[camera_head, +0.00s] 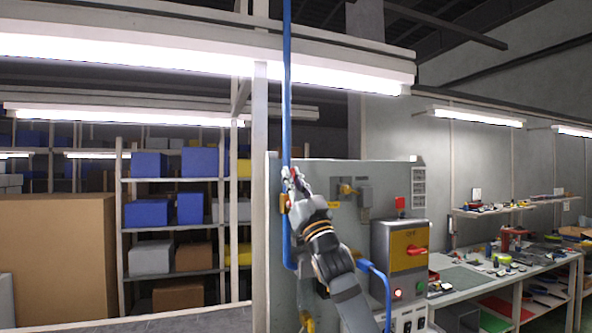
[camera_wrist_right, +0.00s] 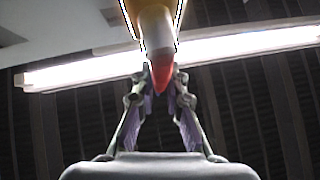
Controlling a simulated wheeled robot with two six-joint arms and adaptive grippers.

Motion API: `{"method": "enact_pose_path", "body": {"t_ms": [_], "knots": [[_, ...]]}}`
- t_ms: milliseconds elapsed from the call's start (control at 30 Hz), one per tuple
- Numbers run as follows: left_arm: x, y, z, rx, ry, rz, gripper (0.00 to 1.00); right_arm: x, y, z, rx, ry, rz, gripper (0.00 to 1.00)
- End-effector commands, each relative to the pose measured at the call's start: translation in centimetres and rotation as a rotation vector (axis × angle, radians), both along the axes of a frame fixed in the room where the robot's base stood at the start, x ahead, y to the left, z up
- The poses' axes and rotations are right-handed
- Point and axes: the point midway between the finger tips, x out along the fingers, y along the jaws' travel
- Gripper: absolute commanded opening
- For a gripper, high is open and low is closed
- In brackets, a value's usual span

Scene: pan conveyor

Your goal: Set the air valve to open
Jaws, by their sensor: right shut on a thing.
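The air valve sits on the vertical blue pipe (camera_head: 286,100) at the left edge of a grey panel (camera_head: 350,220). Its red-tipped handle (camera_wrist_right: 161,76) shows between the fingertips of my right gripper (camera_head: 292,178) in the wrist view. My right gripper is shut on this handle, with the arm reaching up from below. A yellow and white part (camera_wrist_right: 152,22) lies beyond the red tip. In the head view my fingers hide most of the valve, so its exact handle angle cannot be told. My left gripper is not in view.
A yellow and grey switch box (camera_head: 408,250) with a red knob stands right of my arm. A yellow fitting (camera_head: 347,189) is on the panel. Shelves with blue bins (camera_head: 148,212) stand at left, and a cluttered workbench (camera_head: 500,272) at right.

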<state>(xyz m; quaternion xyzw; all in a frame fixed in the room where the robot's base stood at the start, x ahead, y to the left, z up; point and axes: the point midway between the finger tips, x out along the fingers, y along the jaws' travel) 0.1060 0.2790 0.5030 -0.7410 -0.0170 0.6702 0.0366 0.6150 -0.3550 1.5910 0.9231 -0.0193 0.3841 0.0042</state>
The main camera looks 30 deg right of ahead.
Motion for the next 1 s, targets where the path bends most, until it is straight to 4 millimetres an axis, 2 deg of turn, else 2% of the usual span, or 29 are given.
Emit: {"method": "enact_pose_path", "body": {"t_ms": [567,600,733,1000], "knots": [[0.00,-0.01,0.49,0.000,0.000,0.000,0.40,0.17,0.13,-0.29,-0.026,0.011,-0.002,0.00],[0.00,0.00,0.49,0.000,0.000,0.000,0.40,0.17,0.13,-0.29,-0.026,0.011,-0.002,0.17],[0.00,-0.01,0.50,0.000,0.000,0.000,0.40,0.13,0.14,-0.22,-0.026,0.009,-0.001,0.35],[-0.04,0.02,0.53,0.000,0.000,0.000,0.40,0.07,0.15,-0.10,-0.026,0.008,-0.001,0.35]]}}
